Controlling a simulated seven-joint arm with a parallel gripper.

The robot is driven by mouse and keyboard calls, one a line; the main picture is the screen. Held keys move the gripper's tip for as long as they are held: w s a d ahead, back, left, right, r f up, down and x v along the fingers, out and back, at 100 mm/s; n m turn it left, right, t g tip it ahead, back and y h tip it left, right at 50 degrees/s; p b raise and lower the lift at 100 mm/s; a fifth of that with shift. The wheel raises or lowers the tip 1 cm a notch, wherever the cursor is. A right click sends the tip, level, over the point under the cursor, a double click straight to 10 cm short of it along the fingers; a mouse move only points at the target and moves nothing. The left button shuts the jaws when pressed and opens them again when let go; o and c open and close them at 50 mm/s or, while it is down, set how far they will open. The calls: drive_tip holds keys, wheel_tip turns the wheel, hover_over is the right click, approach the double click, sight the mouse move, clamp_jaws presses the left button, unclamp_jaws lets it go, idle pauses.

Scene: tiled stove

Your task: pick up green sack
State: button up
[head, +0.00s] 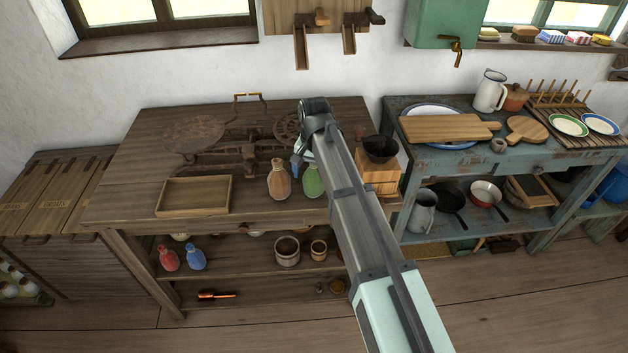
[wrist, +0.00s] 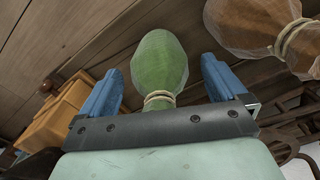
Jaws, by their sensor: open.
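The green sack (head: 313,182) stands on the brown wooden table, partly hidden by my arm in the head view. In the wrist view the green sack (wrist: 159,66) shows a rounded body and a neck tied with pale cord. My gripper (wrist: 157,88) is open, with one blue finger on each side of the sack and a visible gap to each. In the head view my gripper (head: 299,160) is mostly hidden behind the arm; a bit of blue finger shows beside the sack. I cannot tell whether anything touches the sack.
An orange-brown sack (head: 279,181) stands close to the left of the green one. A wooden tray (head: 194,196) lies further left. A balance scale (head: 235,145) stands behind. A wooden grinder with a dark bowl (head: 378,176) is at the right. A red sack (head: 168,258) and blue sack (head: 195,257) are on the lower shelf.

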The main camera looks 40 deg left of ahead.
drive_tip(key=c, duration=1.3)
drive_tip(key=shift+r, duration=0.15)
